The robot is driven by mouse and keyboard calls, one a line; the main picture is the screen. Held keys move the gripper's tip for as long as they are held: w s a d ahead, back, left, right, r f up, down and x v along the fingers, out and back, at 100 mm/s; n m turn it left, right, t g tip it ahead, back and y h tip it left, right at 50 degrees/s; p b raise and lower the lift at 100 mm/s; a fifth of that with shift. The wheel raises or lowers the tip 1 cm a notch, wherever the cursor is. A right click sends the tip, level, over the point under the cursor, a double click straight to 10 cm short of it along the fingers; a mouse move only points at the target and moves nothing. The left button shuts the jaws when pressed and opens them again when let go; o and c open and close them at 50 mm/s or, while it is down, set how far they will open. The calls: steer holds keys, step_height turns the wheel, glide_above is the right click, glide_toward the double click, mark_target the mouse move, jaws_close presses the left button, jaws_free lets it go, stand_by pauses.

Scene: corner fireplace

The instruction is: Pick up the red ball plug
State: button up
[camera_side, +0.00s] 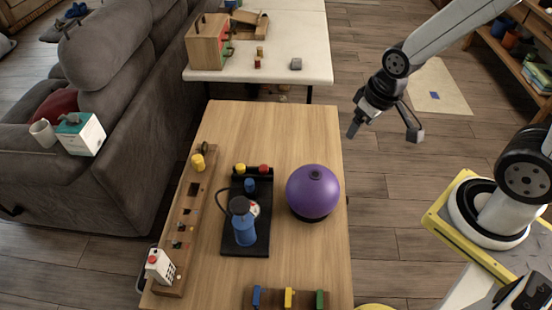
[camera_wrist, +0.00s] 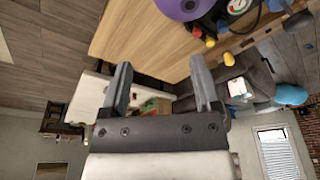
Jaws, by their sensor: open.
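The red ball plug (camera_side: 263,168) is small and sits at the far right corner of a black board (camera_side: 232,248) on the wooden table. A yellow plug (camera_side: 240,168) and a blue plug (camera_side: 250,185) are close to it. In the wrist view the red plug (camera_wrist: 229,59) shows at the upper right, beside the yellow one (camera_wrist: 210,42). My gripper (camera_side: 384,132) is open and empty, in the air to the right of the table's far end, well apart from the plug. In the wrist view its two fingers (camera_wrist: 160,70) are spread with nothing between them.
A purple ball (camera_side: 314,190) stands right of the board, and a blue jug-like object (camera_side: 242,222) stands on the board. A long wooden rack (camera_side: 182,245) lies at the left. The table's far end (camera_side: 270,120) is clear. A white table (camera_side: 290,45) stands behind.

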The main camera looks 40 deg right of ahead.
steer(key=n+g, duration=0.3)
steer(key=n, duration=1.6)
glide_above(264, 167)
step_height(264, 167, down, 18)
steer(key=shift+d+r, duration=0.15)
steer(key=shift+r, duration=0.1)
steer(key=shift+w+f+n, duration=0.15)
steer(key=shift+f+n, duration=0.25)
steer(key=shift+f, duration=3.85)
